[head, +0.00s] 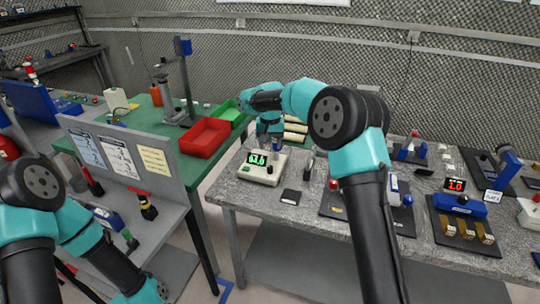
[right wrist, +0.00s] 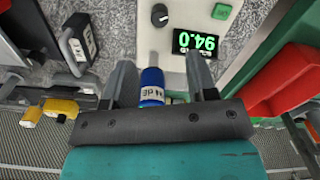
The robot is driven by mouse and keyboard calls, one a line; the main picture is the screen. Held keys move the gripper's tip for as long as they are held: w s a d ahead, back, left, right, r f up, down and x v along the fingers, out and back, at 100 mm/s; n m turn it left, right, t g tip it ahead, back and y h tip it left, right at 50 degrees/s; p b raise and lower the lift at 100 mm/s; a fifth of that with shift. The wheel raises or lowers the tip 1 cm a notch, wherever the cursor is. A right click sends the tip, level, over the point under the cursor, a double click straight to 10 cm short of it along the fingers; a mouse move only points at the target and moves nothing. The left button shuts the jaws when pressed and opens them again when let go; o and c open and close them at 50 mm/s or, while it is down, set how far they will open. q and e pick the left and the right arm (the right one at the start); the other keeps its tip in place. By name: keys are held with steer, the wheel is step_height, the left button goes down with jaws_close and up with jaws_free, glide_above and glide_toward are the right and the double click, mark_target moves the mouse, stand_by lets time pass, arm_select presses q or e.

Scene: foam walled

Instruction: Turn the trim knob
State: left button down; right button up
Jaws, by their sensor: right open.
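A white instrument box (head: 262,168) with a green-digit display (head: 257,159) stands on the granite bench. In the right wrist view, a round black knob (right wrist: 160,15) is on its panel, beside a green button (right wrist: 222,11) and the lit display (right wrist: 195,42). My right gripper (right wrist: 160,72) is open, its fingers pointing at the panel short of the knob. A blue cylinder (right wrist: 152,84) with a white label and a pale tip shows between the fingers; whether it touches them is unclear. In the head view my right gripper (head: 270,142) is over the box's rear. My left gripper is out of view.
Red (head: 205,138) and green bins (head: 232,115) stand on the green table left of the box. A dark pad (head: 291,197) lies in front of it to the right. A red-digit display unit (head: 458,200) sits farther right. My right arm spans the bench above.

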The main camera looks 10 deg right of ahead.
step_height(320, 180, up, 6)
steer(key=shift+r, duration=0.15)
stand_by(0.3)
